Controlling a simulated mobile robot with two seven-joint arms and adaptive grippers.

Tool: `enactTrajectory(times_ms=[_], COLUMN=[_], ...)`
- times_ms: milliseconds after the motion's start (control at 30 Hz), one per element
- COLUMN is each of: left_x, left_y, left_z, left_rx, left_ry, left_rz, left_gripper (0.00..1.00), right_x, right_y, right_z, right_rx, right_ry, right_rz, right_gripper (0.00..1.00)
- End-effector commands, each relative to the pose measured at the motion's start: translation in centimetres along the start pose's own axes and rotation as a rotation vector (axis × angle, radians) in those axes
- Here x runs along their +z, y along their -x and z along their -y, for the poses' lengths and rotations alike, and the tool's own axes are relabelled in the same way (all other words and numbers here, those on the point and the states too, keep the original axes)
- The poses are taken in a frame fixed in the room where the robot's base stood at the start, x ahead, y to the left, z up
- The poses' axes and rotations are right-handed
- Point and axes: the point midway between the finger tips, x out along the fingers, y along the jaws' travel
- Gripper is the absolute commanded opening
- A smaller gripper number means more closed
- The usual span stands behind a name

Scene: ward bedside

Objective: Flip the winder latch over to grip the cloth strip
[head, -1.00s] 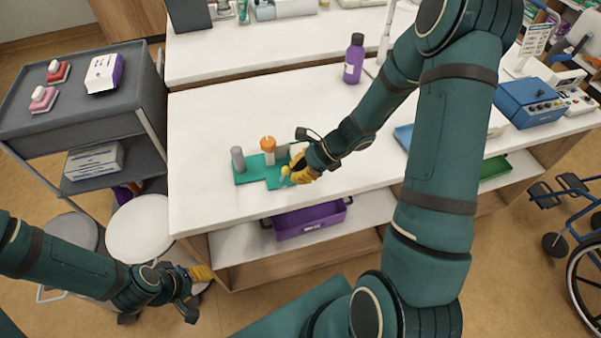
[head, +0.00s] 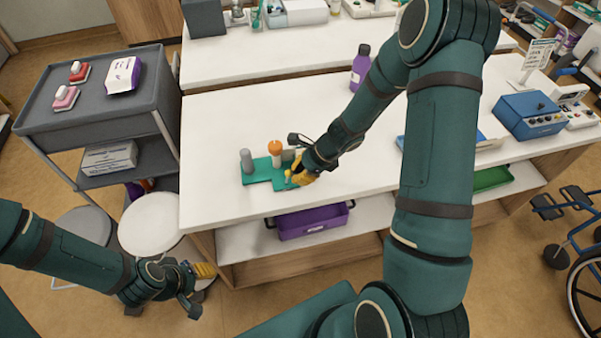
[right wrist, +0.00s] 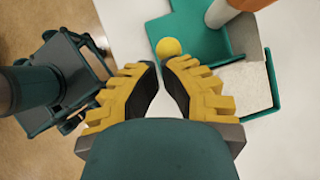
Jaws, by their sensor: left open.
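The winder is a teal base (head: 258,177) near the table's front edge. It carries a grey post (head: 246,160) and an orange-capped post (head: 276,148). A yellow round knob (right wrist: 168,47), perhaps the latch's end, shows just beyond my right fingertips. A whitish textured piece (right wrist: 246,84), possibly the cloth strip, lies in the base's channel. My left gripper (head: 203,286) is open and empty, off the table's front.
A purple bin (head: 312,222) sits on the shelf under the white table (head: 215,125). A purple bottle (head: 360,68) stands behind my right arm. A grey cart (head: 95,95) and round stool (head: 152,222) are at left. The tabletop left of the winder is clear.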

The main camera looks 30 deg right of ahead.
Motion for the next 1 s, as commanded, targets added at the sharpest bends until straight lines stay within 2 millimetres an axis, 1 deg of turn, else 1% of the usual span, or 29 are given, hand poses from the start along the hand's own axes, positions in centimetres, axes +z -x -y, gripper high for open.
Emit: enactTrajectory(times_ms=[1000], left_x=[-0.7], left_y=[1.6], left_z=[-0.6], left_rx=[-0.001], left_ry=[0.004], left_rz=[-0.014], left_gripper=[0.47], right_x=[0.9], right_y=[-0.1], right_z=[0.2], right_rx=[-0.015], right_ry=[0.018], right_rz=[-0.120], right_gripper=[0.00])
